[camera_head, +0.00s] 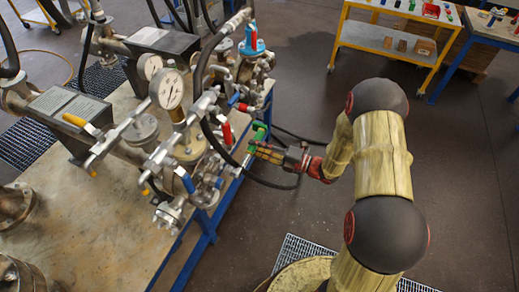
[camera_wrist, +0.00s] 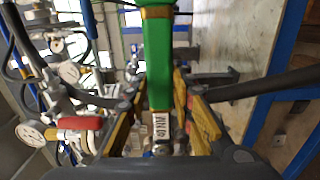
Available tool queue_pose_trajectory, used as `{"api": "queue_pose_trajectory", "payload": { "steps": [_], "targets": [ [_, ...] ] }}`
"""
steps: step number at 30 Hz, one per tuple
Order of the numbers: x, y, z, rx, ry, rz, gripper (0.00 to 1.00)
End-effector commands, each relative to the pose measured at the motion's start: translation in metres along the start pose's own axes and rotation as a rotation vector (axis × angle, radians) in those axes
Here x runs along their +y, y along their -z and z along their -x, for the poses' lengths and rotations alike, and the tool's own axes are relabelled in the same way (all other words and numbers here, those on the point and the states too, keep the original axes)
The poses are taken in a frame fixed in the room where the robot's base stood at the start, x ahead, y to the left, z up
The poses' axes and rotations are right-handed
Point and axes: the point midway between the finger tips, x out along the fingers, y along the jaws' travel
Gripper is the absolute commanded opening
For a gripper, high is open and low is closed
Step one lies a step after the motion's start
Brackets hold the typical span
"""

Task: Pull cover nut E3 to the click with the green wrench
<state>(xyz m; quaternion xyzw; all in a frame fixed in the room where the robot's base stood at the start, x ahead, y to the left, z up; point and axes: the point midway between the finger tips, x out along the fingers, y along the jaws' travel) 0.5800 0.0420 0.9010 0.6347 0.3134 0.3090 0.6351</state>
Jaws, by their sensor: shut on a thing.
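My gripper (camera_head: 285,156) is at the right side of the flanged assembly, at the near blue edge of the bench. It is shut on the green wrench (camera_wrist: 158,62), whose green body runs up the middle of the wrist view between my yellow fingers (camera_wrist: 163,122). A small pale marked part shows at the wrench's lower end, its lettering too blurred to read. A green part (camera_head: 259,131) shows just beyond my fingertips in the head view. I cannot pick out cover nut E3, nor tell whether the wrench sits on a nut.
Pressure gauges (camera_head: 167,89), valves with coloured handles and a black hose (camera_head: 208,130) crowd the bench beside my gripper. A red-handled valve (camera_wrist: 80,123) is at the left in the wrist view. A yellow trolley (camera_head: 385,40) stands at the back right. The floor between is clear.

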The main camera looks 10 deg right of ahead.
Motion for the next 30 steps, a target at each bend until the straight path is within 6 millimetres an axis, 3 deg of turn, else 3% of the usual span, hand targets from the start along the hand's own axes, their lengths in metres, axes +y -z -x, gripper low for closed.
{"api": "queue_pose_trajectory", "payload": {
  "steps": [30],
  "targets": [
    [0.002, 0.0, -0.014, 0.001, -0.002, 0.002, 0.0]
  ]
}}
